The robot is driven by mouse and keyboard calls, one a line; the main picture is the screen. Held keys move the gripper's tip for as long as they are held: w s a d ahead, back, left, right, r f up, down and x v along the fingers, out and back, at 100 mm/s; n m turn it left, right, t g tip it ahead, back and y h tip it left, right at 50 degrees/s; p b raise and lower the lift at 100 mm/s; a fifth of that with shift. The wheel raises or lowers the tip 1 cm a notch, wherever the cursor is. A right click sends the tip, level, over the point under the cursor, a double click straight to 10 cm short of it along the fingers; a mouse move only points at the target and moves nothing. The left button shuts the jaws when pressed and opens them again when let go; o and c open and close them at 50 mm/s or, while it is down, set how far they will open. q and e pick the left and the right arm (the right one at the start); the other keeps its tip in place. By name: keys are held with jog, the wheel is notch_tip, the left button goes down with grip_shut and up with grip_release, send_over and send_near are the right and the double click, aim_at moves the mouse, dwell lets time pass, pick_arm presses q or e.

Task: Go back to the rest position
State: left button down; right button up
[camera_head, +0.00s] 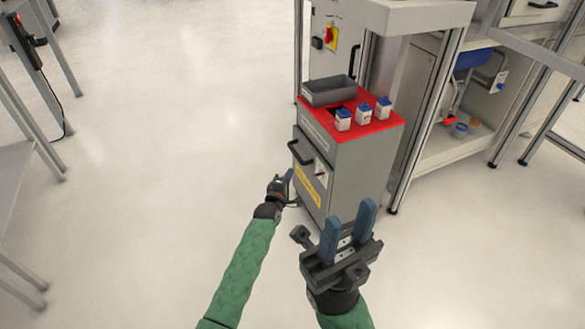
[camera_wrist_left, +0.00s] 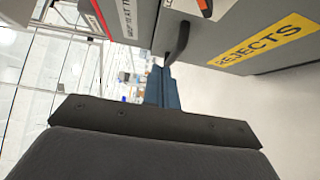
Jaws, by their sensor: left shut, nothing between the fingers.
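My left gripper (camera_head: 288,176) is low in front of the grey cabinet (camera_head: 360,180), beside its front face and below the black drawer handle (camera_head: 299,153). Its blue fingers also show in the left wrist view (camera_wrist_left: 162,87), together and empty, with the handle (camera_wrist_left: 179,42) just beyond them in that picture. I cannot tell whether they touch it. My right gripper (camera_head: 351,213) is at the lower middle of the head view, its blue fingers pointing up and apart with nothing between them.
The cabinet's red top (camera_head: 386,127) carries a grey bin (camera_head: 329,96) and three small white-and-blue containers (camera_head: 364,113). A yellow REJECTS label (camera_wrist_left: 262,42) is on its front. A metal frame post (camera_head: 428,115) stands to the right.

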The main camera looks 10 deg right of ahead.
pick_arm(q)
jog(key=shift+s+a, duration=0.1)
jog(key=shift+s, duration=0.2)
